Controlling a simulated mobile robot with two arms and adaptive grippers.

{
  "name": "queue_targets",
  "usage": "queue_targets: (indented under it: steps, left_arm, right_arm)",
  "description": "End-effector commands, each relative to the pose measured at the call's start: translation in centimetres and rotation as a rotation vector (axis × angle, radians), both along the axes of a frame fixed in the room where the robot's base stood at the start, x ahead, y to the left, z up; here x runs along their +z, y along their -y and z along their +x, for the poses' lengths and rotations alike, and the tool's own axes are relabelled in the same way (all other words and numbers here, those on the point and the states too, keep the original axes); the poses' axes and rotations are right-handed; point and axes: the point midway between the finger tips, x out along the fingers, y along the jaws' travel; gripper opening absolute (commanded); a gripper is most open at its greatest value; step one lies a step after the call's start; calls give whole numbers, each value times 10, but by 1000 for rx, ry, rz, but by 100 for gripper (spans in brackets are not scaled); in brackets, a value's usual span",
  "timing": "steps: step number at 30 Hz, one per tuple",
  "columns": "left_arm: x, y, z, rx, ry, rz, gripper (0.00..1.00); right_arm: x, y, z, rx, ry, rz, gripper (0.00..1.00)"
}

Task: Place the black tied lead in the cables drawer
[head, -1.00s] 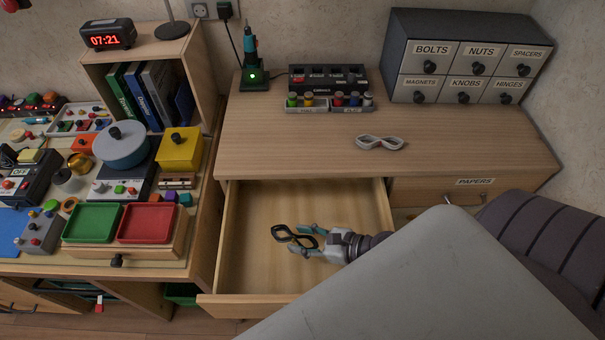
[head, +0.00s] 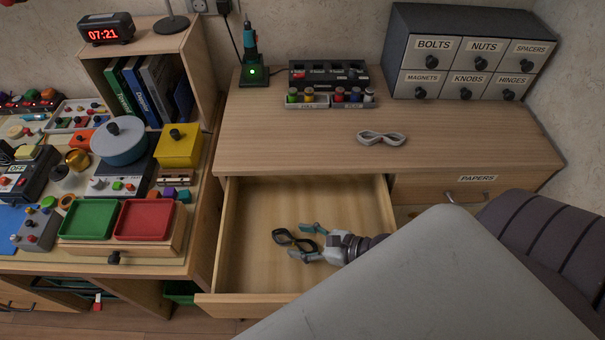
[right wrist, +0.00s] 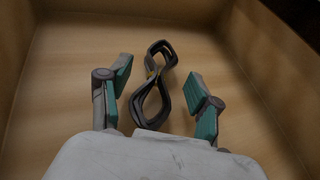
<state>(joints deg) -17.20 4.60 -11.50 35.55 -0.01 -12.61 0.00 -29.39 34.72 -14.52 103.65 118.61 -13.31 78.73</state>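The black tied lead (head: 294,240) lies in the open drawer (head: 262,205) of the desk; it is a looped figure-eight shape with a yellowish tie at its middle. In the right wrist view the lead (right wrist: 152,84) lies on the drawer floor (right wrist: 75,75), between the fingers. My right gripper (head: 308,242) is inside the drawer at the lead. In the right wrist view its teal-padded fingers (right wrist: 160,95) are spread wide, with gaps on both sides of the lead. The open drawer's front label is not visible. My left gripper is not in view.
A white tied lead (head: 381,138) lies on the desk top (head: 290,140). A closed drawer labelled PAPERS (head: 470,190) is to the right. A grey cabinet of small drawers (head: 400,50) stands at the back right. Drawer walls surround my right gripper.

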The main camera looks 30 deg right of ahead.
Motion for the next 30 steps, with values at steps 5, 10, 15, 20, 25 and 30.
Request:
queue_targets:
  steps: [5,10,15,20,25,30]
  left_arm:
    - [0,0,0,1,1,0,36]
    - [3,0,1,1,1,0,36]
    - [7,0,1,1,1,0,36]
    - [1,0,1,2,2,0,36]
    - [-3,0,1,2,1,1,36]
    - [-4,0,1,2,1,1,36]
  right_arm:
    - [0,0,0,0,0,0,70]
    - [3,0,0,0,1,-1,70]
    - [14,4,-7,-1,-3,0,70]
    - [23,19,-27,-1,-3,1,70]
    - [33,32,-45,-2,-3,1,70]
    - [39,40,-55,-1,-1,0,70]
